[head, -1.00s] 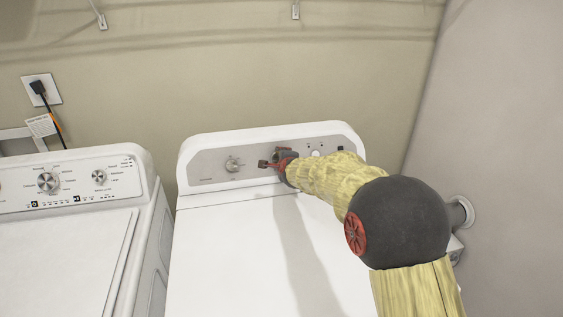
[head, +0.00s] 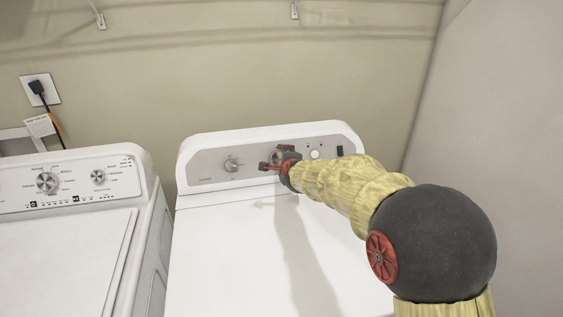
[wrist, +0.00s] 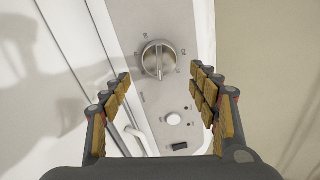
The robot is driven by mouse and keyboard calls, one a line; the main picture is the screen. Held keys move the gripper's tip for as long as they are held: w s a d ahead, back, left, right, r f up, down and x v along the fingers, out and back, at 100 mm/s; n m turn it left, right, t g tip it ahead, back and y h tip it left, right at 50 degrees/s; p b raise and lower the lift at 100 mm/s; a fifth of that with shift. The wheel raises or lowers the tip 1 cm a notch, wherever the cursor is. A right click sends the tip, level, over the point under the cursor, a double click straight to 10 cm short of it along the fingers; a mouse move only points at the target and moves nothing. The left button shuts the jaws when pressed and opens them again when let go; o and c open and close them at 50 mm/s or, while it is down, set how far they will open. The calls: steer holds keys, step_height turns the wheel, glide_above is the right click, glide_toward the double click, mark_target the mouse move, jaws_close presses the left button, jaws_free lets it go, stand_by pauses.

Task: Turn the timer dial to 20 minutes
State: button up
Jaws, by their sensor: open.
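The timer dial (wrist: 158,59) is a round silver knob with a raised bar grip on the dryer's grey control panel, with printed marks around it. The bar runs nearly up and down in the wrist view. I cannot read the marks or the set minutes. In the head view the dial (head: 276,156) is partly hidden behind my gripper (head: 271,166). My gripper is open, with nothing between its fingers. In the wrist view the dial is ahead of and between the fingertips (wrist: 160,75), and I see no contact.
A white round button (head: 315,154) and a black switch (head: 340,150) are to the right. A washer (head: 75,225) stands at left. The dryer's top (head: 225,260) is clear.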

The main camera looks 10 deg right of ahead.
steer(key=v, duration=0.6)
steer(key=shift+s, duration=0.35)
steer(key=shift+r, duration=0.15)
